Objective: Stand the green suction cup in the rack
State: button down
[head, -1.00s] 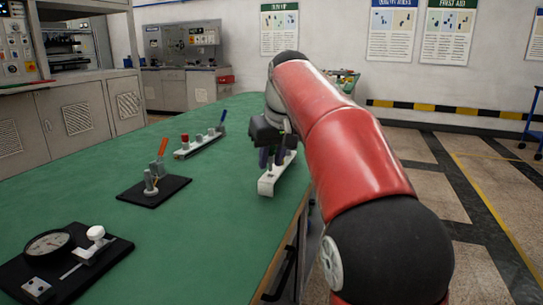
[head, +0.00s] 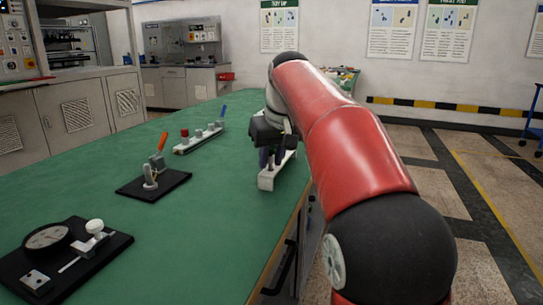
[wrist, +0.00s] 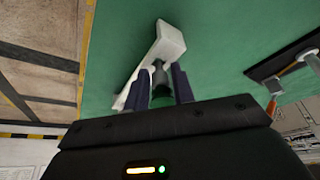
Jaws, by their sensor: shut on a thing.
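My gripper (head: 272,160) is over the white rack (head: 267,182) at the right edge of the green bench. In the wrist view its two dark blue fingers (wrist: 168,84) are closed on the green suction cup (wrist: 161,98). A dark green part shows low between the fingers, with a grey stem (wrist: 160,74) beyond it. The white rack (wrist: 170,40) lies behind and around the stem in that view. I cannot tell whether the cup is seated in the rack or just above it. In the head view the gripper hides the cup.
Left on the bench (head: 205,215) are a black dial gauge stand (head: 110,247), a black base with an orange-handled clamp (head: 175,184) and a second white rack with several fittings (head: 186,149). The bench between them is clear. Metal cabinets (head: 90,108) stand behind at left.

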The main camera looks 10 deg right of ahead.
jog(key=shift+f, duration=0.35)
jog(key=c, duration=1.3)
grip_release()
jog(key=shift+o, duration=1)
jog(key=p+v, duration=0.1)
jog(key=v, duration=0.7)
jog(key=shift+s, duration=0.1)
